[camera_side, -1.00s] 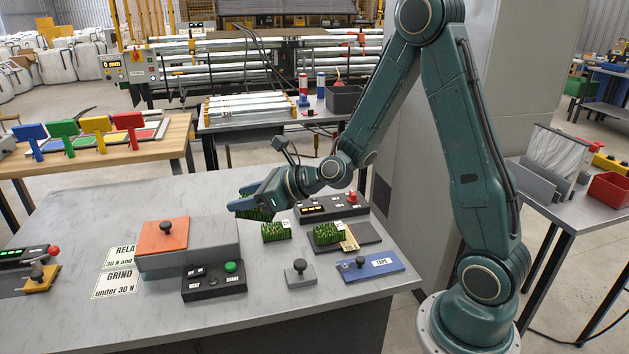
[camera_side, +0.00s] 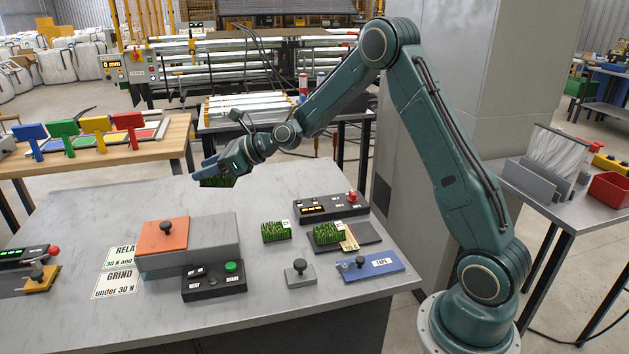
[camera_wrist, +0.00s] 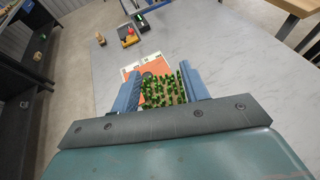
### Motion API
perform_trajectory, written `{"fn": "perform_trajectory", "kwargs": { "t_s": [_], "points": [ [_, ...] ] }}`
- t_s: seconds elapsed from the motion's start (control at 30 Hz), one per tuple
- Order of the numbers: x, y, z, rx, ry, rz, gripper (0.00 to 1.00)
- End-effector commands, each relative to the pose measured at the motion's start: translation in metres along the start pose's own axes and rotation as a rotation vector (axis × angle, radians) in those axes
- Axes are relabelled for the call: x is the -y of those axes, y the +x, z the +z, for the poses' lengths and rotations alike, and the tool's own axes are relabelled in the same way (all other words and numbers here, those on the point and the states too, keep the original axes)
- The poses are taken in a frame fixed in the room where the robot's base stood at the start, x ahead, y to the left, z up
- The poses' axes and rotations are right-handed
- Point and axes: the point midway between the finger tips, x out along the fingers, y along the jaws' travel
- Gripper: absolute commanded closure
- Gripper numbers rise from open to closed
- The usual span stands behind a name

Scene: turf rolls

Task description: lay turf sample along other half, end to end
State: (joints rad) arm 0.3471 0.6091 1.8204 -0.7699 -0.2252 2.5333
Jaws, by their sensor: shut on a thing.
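My gripper (camera_side: 212,174) is shut on a green turf sample (camera_side: 217,183) and holds it in the air above the back left part of the table. In the wrist view the held turf sample (camera_wrist: 163,90) sits between the two blue fingers. A second turf sample (camera_side: 276,232) rests on the table near the middle. A third turf sample (camera_side: 328,233) with a white tag lies on a dark grey plate (camera_side: 366,240) on the right. The gripper is well apart from both of these.
An orange plate with a knob (camera_side: 162,238) tops a grey block (camera_side: 215,241). A black button box (camera_side: 214,281), a small grey knobbed block (camera_side: 300,274), a blue tape block (camera_side: 370,266) and a black control box (camera_side: 331,207) stand around. The table's back left is clear.

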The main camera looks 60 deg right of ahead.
Motion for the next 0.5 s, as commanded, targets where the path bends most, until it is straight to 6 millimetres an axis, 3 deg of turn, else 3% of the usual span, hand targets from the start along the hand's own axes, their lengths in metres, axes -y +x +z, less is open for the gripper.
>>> {"fn": "perform_trajectory", "kwargs": {
  "t_s": [0.5],
  "points": [
    [0.049, 0.036, 0.024, 0.001, -0.053, 0.127, 0.8]
  ]
}}
